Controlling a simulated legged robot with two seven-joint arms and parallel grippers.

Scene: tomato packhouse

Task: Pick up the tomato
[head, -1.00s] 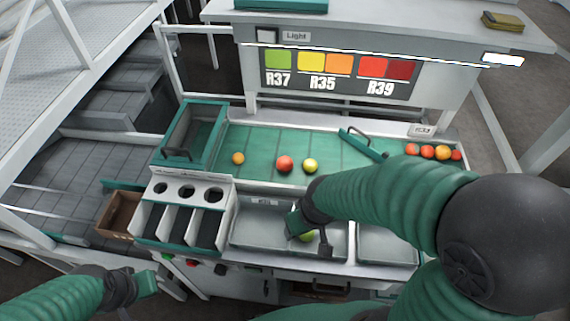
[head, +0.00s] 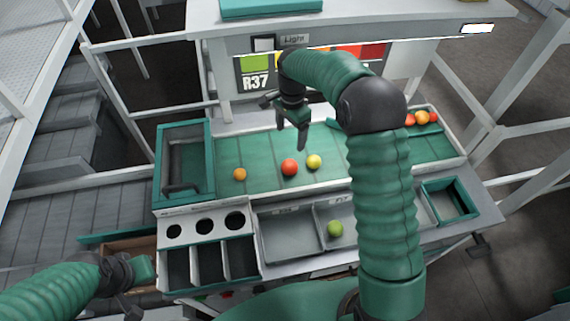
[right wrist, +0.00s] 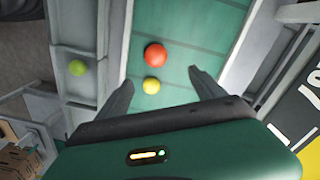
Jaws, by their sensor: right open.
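A red tomato (head: 290,167) and a yellow-green tomato (head: 314,161) lie close together on the green belt (head: 262,150). An orange tomato (head: 240,174) lies to their left. A green tomato (head: 335,228) rests in the grey tray (head: 285,243) in front. My right gripper (head: 293,135) is open and empty, above the belt near the red and yellow-green ones. In the right wrist view the red tomato (right wrist: 155,54) and yellow-green tomato (right wrist: 151,85) show between its spread fingers; the green tomato (right wrist: 77,67) is to the left. My left gripper (head: 142,270) is at lower left; its jaws are unclear.
Several tomatoes (head: 422,118) sit at the belt's right end, partly behind my right arm. A teal-framed bin (head: 158,165) stands at the belt's left. A white panel with round holes (head: 204,226) stands above dark slots. A colour chart (head: 255,75) hangs behind, partly covered by my arm.

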